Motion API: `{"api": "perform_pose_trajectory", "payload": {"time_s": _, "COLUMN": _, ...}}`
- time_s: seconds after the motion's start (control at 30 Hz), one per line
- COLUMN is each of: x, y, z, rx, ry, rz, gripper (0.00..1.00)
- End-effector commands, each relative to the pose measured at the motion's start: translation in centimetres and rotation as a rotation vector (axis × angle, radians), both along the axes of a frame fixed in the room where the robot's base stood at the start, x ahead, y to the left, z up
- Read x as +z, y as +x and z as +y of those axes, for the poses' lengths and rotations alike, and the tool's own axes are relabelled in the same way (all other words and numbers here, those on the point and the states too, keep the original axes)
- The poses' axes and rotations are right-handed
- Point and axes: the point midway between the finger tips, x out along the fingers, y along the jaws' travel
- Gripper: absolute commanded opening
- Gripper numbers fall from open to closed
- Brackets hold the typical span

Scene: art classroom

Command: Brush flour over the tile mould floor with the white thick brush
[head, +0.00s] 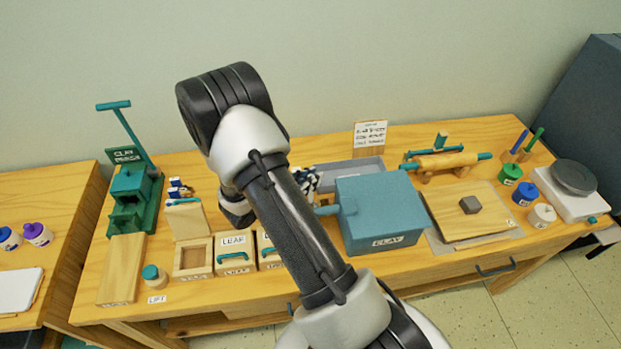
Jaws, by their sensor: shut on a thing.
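The open wooden tile mould (178,270) stands at the front left of the long table in the head view, with a brown recessed floor (193,255). A pale wooden board (189,222) stands tilted behind it. Small white, blue and teal pieces (178,189) cluster behind that board; I cannot tell whether any is the white thick brush. My arm crosses the middle of the view, its wrist right of the mould. My gripper is not visible, apparently behind the arm. No flour can be made out on the mould floor.
Two lidded leaf boxes (235,254) stand right of the mould, and a teal-knobbed piece (153,275) left. A green clay press (132,195), a blue clay box (385,215), a grey tray (350,168), a wooden board (460,224) and a scale (571,202) crowd the table.

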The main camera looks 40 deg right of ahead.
Motion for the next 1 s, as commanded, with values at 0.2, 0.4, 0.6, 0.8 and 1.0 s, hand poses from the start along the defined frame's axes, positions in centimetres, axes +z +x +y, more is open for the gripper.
{"api": "perform_pose_trajectory", "payload": {"time_s": 0.2, "x": 0.01, "y": 0.00, "z": 0.00, "rx": 0.000, "ry": 0.000, "rz": 0.000, "gripper": 0.00}}
{"api": "perform_pose_trajectory", "payload": {"time_s": 0.4, "x": -0.11, "y": -0.01, "z": 0.00, "rx": 0.000, "ry": 0.000, "rz": 0.000, "gripper": 0.00}}
{"api": "perform_pose_trajectory", "payload": {"time_s": 0.6, "x": -0.37, "y": -0.01, "z": 0.00, "rx": 0.000, "ry": 0.000, "rz": 0.000, "gripper": 0.00}}
{"api": "perform_pose_trajectory", "payload": {"time_s": 0.8, "x": -0.61, "y": 0.00, "z": -0.01, "rx": 0.000, "ry": 0.000, "rz": 0.000, "gripper": 0.00}}
{"api": "perform_pose_trajectory", "payload": {"time_s": 1.0, "x": -0.86, "y": 0.00, "z": 0.00, "rx": 0.000, "ry": 0.000, "rz": 0.000, "gripper": 0.00}}
